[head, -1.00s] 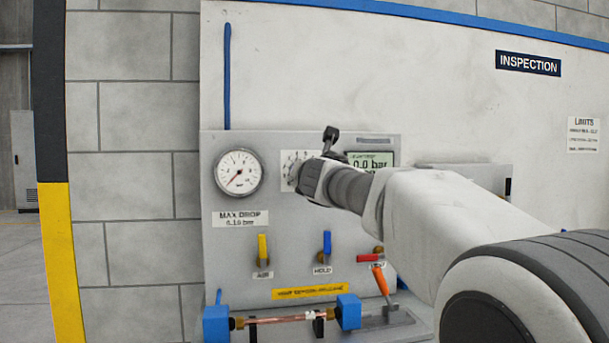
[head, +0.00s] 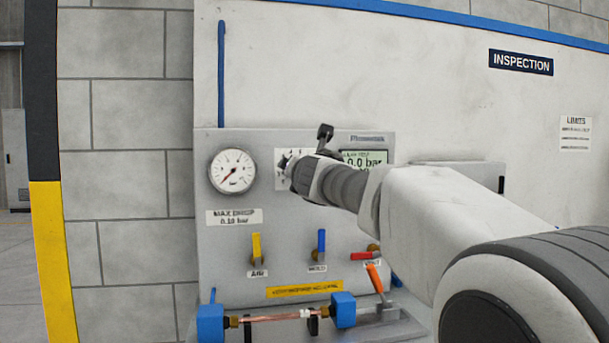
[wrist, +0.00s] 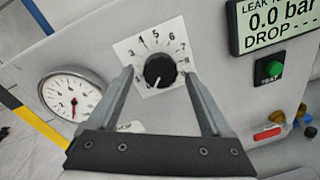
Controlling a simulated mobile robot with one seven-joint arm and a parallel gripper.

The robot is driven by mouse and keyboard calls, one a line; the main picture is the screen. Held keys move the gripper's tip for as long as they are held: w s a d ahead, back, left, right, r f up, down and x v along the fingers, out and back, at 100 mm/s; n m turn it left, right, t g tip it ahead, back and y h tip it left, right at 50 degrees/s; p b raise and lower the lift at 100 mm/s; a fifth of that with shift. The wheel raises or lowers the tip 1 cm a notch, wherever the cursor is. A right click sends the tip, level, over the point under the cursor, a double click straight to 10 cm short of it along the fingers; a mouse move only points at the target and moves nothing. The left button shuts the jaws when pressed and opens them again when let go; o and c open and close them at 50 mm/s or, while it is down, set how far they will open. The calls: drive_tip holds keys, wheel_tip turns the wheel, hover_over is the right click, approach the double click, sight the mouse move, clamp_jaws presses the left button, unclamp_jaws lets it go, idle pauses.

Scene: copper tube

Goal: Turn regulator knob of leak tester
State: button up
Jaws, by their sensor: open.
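The leak tester is a grey panel (head: 225,275) on the white wall. Its regulator knob (wrist: 160,71) is black and round, with a white pointer line, on a white numbered dial plate (wrist: 133,50). In the wrist view my gripper (wrist: 158,74) is open, its two fingers on either side of the knob. I cannot tell whether they touch it. In the head view my gripper (head: 290,170) is in front of the dial and hides most of the knob. The gauge (head: 232,171) is left of it; the display (wrist: 272,20) reads 0.0 bar.
Below are a yellow lever (head: 256,246), a blue lever (head: 321,242) and a red lever (head: 361,256). A copper tube (head: 272,318) lies between blue clamps at the bottom, with an orange-handled lever (head: 374,278) beside it. A green button (wrist: 272,69) sits under the display.

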drive_tip(key=s+d, duration=0.2)
drive_tip(key=s, duration=1.4)
drive_tip(key=shift+s+d+r, duration=0.2)
drive_tip(key=shift+s+r, duration=0.05)
drive_tip(key=shift+s, duration=0.15)
drive_tip(key=shift+b, duration=0.3)
